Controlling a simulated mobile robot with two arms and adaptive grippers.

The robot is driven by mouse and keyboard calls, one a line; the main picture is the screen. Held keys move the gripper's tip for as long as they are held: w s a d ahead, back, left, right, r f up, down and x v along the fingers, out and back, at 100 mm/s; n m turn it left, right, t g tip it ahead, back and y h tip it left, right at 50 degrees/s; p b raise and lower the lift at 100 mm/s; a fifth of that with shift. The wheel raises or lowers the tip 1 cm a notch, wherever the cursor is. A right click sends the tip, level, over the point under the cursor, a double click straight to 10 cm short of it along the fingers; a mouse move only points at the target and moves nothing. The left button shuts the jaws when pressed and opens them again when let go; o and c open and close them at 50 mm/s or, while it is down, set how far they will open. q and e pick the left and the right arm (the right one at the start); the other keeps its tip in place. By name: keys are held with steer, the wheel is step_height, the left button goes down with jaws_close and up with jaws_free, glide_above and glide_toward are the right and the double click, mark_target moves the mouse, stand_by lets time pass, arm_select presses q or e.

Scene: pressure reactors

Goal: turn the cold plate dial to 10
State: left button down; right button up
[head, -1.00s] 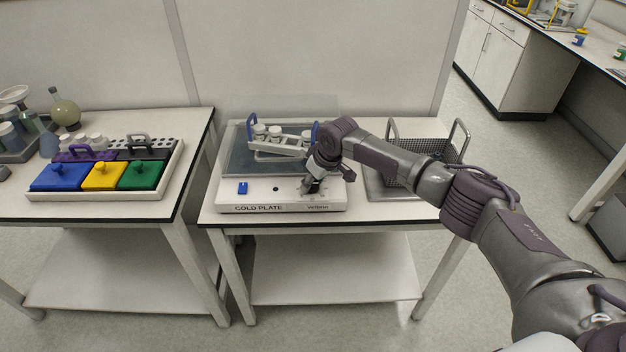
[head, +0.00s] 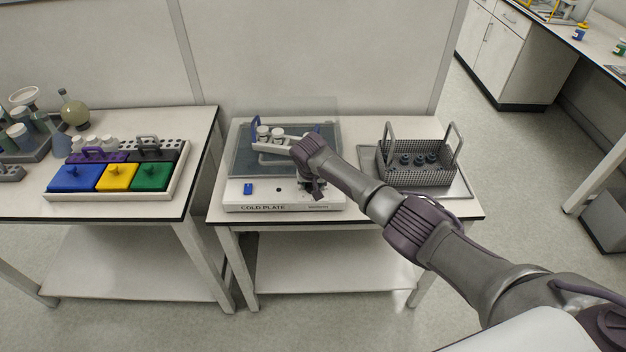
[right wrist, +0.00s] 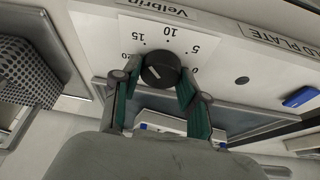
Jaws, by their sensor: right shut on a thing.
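The cold plate (head: 232,205) stands on the middle table, with its front panel facing me. Its black dial (right wrist: 161,70) shows in the right wrist view, on a white scale marked 0, 5, 10, 15 and 20. A short white line is on the left part of the knob face, towards the 15 to 20 side; I cannot read its exact value. My right gripper (right wrist: 158,84) is shut on the dial, one green-padded finger on each side. In the head view the right gripper (head: 312,190) hides the dial. My left gripper is not in view.
A rack with white-capped vials (head: 270,144) sits on the plate, close behind my right wrist. A wire basket (head: 440,176) on a tray stands to the right. A blue switch (head: 248,188) is at the panel's left. Coloured lidded blocks (head: 114,178) are on the left table.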

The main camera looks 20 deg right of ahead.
steer(key=shift+a+m+h, duration=0.15)
steer(key=shift+m+h, duration=0.15)
steer(key=shift+m, duration=0.6)
steer(key=shift+w+f+m+g+h+b, duration=0.1)
steer(key=shift+m+g+h+b, duration=0.2)
steer(key=shift+m+b, duration=0.5)
steer(key=m+b, duration=0.2)
steer(key=m, duration=0.1)
steer(key=shift+g+h, duration=0.3)
steer(key=shift+h, duration=0.1)
steer(key=shift+w+m+b, duration=0.1)
steer(key=shift+m+b, duration=0.45)
steer(key=shift+m, duration=0.05)
steer(key=shift+r+g, duration=0.2)
steer(key=shift+g, duration=0.1)
steer(key=o, duration=1.1)
steer(key=shift+o, duration=0.2)
